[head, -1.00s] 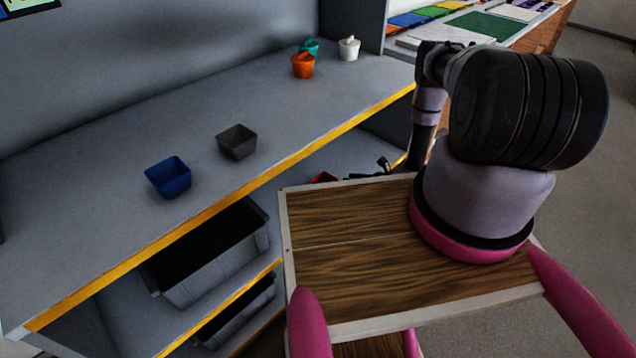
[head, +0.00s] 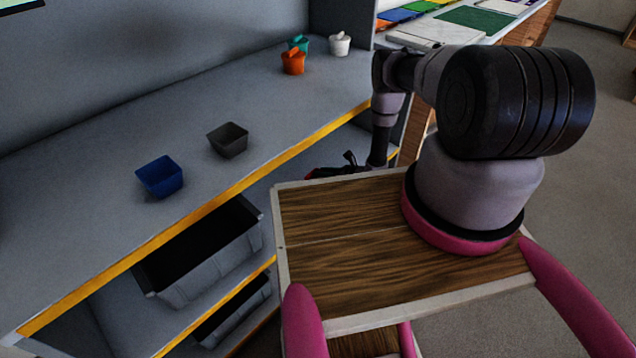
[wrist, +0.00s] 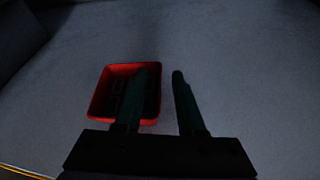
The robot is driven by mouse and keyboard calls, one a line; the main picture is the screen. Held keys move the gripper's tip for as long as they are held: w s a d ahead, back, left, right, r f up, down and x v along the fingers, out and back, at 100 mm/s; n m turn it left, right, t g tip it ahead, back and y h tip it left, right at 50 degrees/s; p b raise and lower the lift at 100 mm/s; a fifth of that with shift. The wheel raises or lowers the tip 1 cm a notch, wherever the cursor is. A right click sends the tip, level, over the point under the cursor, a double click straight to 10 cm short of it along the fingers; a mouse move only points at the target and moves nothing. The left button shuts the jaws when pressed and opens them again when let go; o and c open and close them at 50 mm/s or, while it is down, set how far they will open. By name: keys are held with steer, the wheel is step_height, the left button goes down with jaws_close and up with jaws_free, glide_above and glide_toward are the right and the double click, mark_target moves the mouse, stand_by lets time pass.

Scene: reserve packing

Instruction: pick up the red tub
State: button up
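The red tub (wrist: 104,92) sits upright on a grey shelf in the wrist view, left of centre, with a dark interior. My gripper (wrist: 161,74) is open. Its left finger overlaps the right part of the tub and its right finger is outside, over bare shelf, so the tub's right wall shows between them. Contact cannot be told. In the head view only a red sliver of the tub (head: 319,172) shows on the lower shelf, mostly hidden by my gripper and the wooden top.
On the upper shelf stand a blue tub (head: 160,177), a dark grey tub (head: 228,141), an orange pot (head: 293,63), a teal pot (head: 298,43) and a white pot (head: 340,45). The yellow-edged upper shelf (head: 245,182) overhangs the lower level. A grey bin (head: 208,262) stands below.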

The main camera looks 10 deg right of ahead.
jaws_close()
stand_by(1.3)
